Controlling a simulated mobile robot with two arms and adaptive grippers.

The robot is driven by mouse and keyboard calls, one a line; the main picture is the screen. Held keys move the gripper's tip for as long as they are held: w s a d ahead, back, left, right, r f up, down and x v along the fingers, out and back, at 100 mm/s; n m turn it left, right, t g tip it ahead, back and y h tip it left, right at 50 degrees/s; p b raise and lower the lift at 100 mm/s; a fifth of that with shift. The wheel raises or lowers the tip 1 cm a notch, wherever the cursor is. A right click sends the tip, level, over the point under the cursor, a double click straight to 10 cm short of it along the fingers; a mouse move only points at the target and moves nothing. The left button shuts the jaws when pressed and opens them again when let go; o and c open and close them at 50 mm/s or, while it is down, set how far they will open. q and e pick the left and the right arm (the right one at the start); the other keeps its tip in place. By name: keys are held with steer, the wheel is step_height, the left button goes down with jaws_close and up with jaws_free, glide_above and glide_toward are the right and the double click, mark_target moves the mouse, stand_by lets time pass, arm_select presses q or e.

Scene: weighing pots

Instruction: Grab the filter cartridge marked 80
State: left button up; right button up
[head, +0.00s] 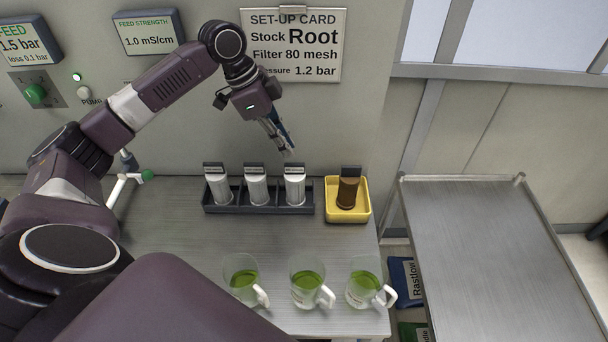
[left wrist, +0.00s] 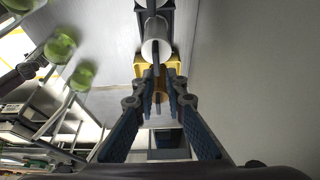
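Three white filter cartridges stand upright in a dark rack (head: 258,210): a left one (head: 218,188), a middle one (head: 256,188) and a right one (head: 295,186). Their dark top tags are too small to read, so I cannot tell which is marked 80. A brown cartridge (head: 347,191) stands in a yellow tray (head: 334,212) to the right. My left gripper (head: 287,152) is open and empty, above and behind the right white cartridge. In the left wrist view, a white cartridge (left wrist: 156,28) shows beyond the open fingertips (left wrist: 158,72). My right gripper is not in view.
Three glass mugs of green liquid (head: 241,278) (head: 307,281) (head: 364,283) stand along the bench's front. A set-up card (head: 293,45) on the wall reads "Filter 80 mesh". A bare metal cart (head: 490,250) stands to the right. The bench between rack and mugs is clear.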

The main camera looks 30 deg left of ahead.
mark_target(294, 163)
arm_select(q)
steer(key=shift+s+d+f, duration=0.1)
steer(key=shift+d+f, duration=0.05)
steer(key=shift+f, duration=0.3)
steer(key=shift+s+d+f, duration=0.1)
steer(key=shift+d+f, duration=0.05)
steer(key=shift+f, duration=0.25)
steer(key=p+x, duration=0.1)
steer(key=x, duration=0.3)
steer(key=shift+w+f+p, duration=0.1)
steer(key=shift+f+p, duration=0.2)
steer(key=shift+f, duration=0.25)
jaws_close()
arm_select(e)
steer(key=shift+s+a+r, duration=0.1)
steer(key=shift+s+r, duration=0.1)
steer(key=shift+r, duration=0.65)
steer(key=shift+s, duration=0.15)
arm_select(q)
steer(key=shift+r, duration=0.2)
